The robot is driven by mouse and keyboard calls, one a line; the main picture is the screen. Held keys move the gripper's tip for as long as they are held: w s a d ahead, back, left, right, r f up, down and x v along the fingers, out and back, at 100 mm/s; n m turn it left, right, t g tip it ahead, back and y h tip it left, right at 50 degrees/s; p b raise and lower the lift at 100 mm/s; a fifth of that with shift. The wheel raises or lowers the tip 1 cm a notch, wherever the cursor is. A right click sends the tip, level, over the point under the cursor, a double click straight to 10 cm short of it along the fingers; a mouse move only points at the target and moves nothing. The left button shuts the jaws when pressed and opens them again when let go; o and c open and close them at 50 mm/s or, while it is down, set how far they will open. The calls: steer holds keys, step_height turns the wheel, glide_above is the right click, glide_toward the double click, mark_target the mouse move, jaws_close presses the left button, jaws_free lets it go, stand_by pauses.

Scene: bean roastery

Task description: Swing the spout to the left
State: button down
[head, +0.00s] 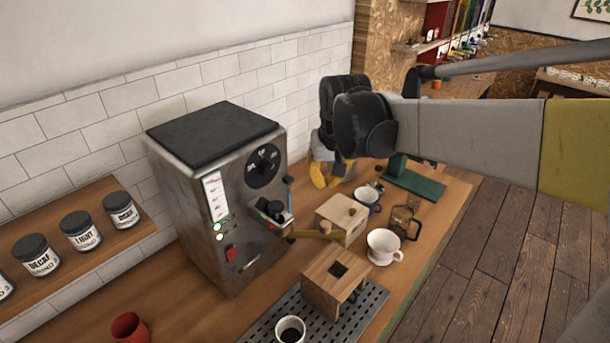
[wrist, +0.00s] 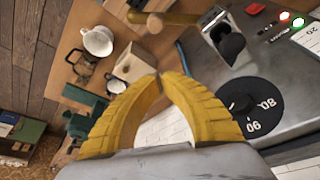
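The roaster (head: 225,200) is a steel machine with a black top and a dial. Its spout (head: 310,234) is a brass-coloured bar reaching right from the front, with a small wooden knob near its end. The spout also shows at the top of the wrist view (wrist: 187,18). My gripper (head: 330,183) has yellow fingers and is beyond the spout, near the wall, apart from it. In the wrist view its fingertips (wrist: 160,78) meet with nothing between them.
Labelled jars (head: 80,231) line the left shelf.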

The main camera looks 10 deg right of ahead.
mark_target(312, 232)
step_height(312, 232, down, 10)
steer(key=b, duration=0.1)
steer(key=shift+s+r, duration=0.2)
steer(key=shift+s, duration=0.05)
stand_by(0.4)
steer(key=shift+s, duration=0.1)
